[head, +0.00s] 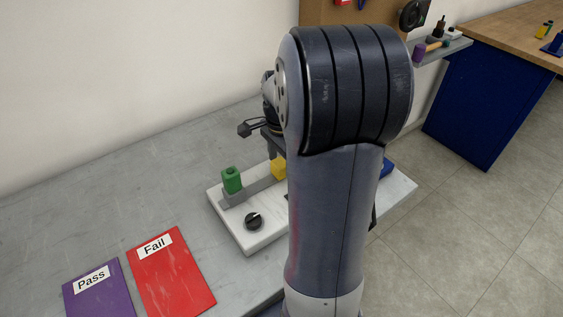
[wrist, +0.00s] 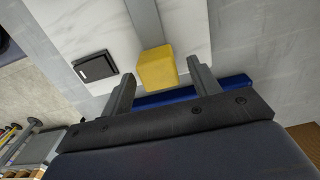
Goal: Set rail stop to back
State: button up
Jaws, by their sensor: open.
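A grey rail (head: 262,188) runs along a white marble-like board (head: 225,213); it also shows in the wrist view (wrist: 143,18). A yellow block (head: 279,168) sits on the rail, and a green block (head: 232,180) stands at its left end in the head view. No label tells which one is the rail stop. In the wrist view the yellow block (wrist: 157,68) appears between the two fingers of my gripper (wrist: 160,74). The gripper is open, with a gap on each side of the block. My arm hides much of the rail in the head view.
A black knob (head: 254,222) and, in the wrist view, a black rocker switch (wrist: 95,67) are on the board. A blue part (head: 386,167) lies at its right. Purple Pass (head: 98,292) and red Fail (head: 172,275) mats lie left, with bare table behind.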

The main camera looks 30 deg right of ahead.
aim_at(282, 161)
notch_tip(282, 161, up, 10)
jog(key=shift+f, duration=0.15)
jog(key=shift+f, duration=0.1)
dwell(0.3)
